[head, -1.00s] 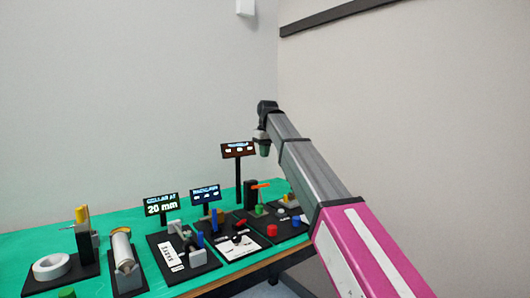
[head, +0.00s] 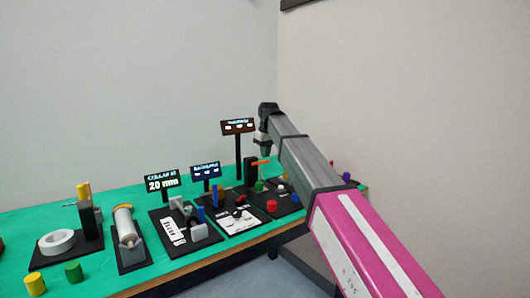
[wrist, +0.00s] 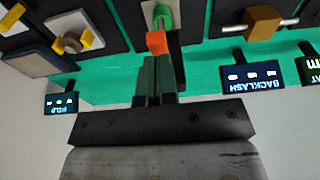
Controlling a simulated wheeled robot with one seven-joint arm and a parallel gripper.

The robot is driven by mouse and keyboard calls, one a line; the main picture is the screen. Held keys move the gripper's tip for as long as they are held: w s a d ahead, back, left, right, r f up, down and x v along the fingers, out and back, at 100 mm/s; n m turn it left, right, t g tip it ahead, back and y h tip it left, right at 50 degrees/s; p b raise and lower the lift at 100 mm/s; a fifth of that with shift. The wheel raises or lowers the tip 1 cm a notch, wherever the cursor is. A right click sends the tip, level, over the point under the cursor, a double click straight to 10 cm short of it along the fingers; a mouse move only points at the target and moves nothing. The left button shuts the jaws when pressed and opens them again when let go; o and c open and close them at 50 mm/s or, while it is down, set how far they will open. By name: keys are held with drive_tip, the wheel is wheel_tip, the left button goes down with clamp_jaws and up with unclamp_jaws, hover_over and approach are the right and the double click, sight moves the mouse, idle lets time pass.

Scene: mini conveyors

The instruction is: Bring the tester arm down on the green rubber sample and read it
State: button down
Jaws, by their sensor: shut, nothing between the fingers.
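The green rubber sample (head: 259,186) stands on a black-based tester at the right part of the bench. The tester's orange arm (head: 260,161) sticks out from a black post, raised above the sample. In the wrist view the orange arm end (wrist: 156,42) is just beyond my fingertips, with the green sample (wrist: 162,14) behind it. My gripper (head: 265,152) is shut and empty, above the tester in the head view. In the wrist view its fingers (wrist: 157,66) overlap the orange arm's near edge; I cannot tell whether they touch.
Signs stand behind the stations: a tall one (head: 238,126), a low one (head: 205,170) and a "20 mm" one (head: 161,184). The wrist view shows a BACKLASH sign (wrist: 250,77) beside my gripper. Red (head: 272,205) and white pieces lie near the tester. A wall rises behind.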

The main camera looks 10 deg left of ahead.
sight(268, 161)
drive_tip(key=shift+s+d+f+t+y, duration=0.35)
drive_tip(key=shift+f+y, duration=0.05)
drive_tip(key=shift+f, duration=0.15)
drive_tip(key=shift+s+d+f+t+y, duration=0.3)
drive_tip(key=shift+s+f+t+y, duration=0.1)
drive_tip(key=shift+f, duration=0.15)
drive_tip(key=shift+d+f+y, duration=0.1)
drive_tip(key=shift+f+y, duration=0.2)
drive_tip(key=shift+d+f+t, duration=0.1)
drive_tip(key=shift+f+t, duration=0.15)
drive_tip(key=shift+f, duration=0.45)
drive_tip(key=shift+r, duration=0.1)
